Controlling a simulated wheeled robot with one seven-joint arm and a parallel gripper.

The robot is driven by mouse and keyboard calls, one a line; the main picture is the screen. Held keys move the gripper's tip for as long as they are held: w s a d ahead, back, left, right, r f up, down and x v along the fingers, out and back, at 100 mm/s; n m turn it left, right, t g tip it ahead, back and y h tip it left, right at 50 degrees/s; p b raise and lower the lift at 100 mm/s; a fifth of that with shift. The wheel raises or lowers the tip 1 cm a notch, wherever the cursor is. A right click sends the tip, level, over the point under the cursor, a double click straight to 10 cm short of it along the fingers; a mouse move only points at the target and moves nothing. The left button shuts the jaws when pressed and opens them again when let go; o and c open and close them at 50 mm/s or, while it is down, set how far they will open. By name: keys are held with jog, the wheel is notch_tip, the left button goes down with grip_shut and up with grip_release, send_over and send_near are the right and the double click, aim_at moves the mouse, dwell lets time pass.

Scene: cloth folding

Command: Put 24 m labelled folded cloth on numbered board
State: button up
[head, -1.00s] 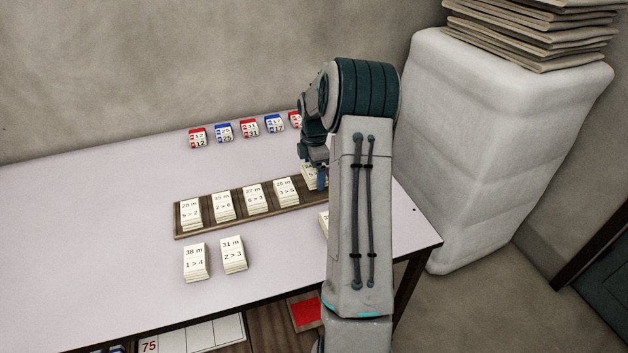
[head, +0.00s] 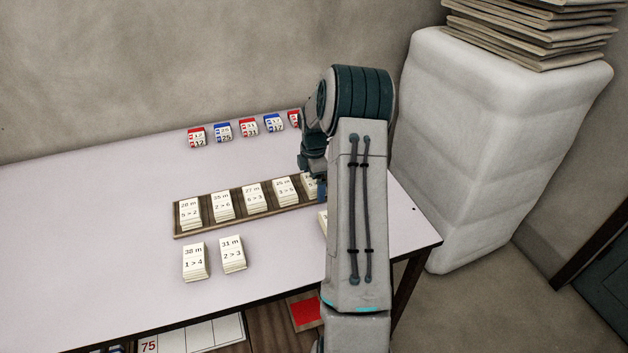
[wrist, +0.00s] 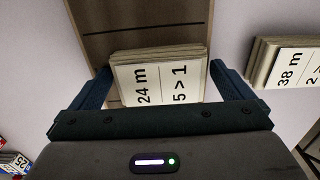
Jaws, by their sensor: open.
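The folded cloth labelled 24 m, 5 > 1 (wrist: 158,82) lies between the two fingers of my open gripper (wrist: 158,72) in the wrist view. The fingers stand apart on either side of it. In the head view it is the cloth (head: 309,186) at the right end of a row on a dark brown wooden board (head: 182,233), largely hidden by my arm. My gripper (head: 320,190) is mostly hidden there too. Cloths 28 m (head: 190,212), 35 m (head: 223,206), 27 m (head: 254,197) and 25 m (head: 286,190) share that board. No numbers show on its visible wood.
Cloths 38 m (head: 195,262) and 31 m (head: 232,254) lie in front of the board. Another 38 m cloth (wrist: 288,62) is right of my gripper in the wrist view. Red and blue numbered items (head: 223,132) line the back. A white panel marked 75 (head: 200,336) is below the table.

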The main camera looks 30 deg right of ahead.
notch_tip(320, 180, up, 12)
jog(key=s+a+r+m, duration=0.3)
jog(key=a+r, duration=0.2)
jog(key=a, duration=0.3)
jog(key=s+a+r+m+t, duration=0.1)
jog(key=s+a+m+t, duration=0.1)
jog(key=s+a+m, duration=1)
jog(key=s+a, duration=0.7)
jog(key=s, duration=0.4)
jog(key=shift+s+a+r+p, duration=0.2)
jog(key=shift+r+p, duration=0.15)
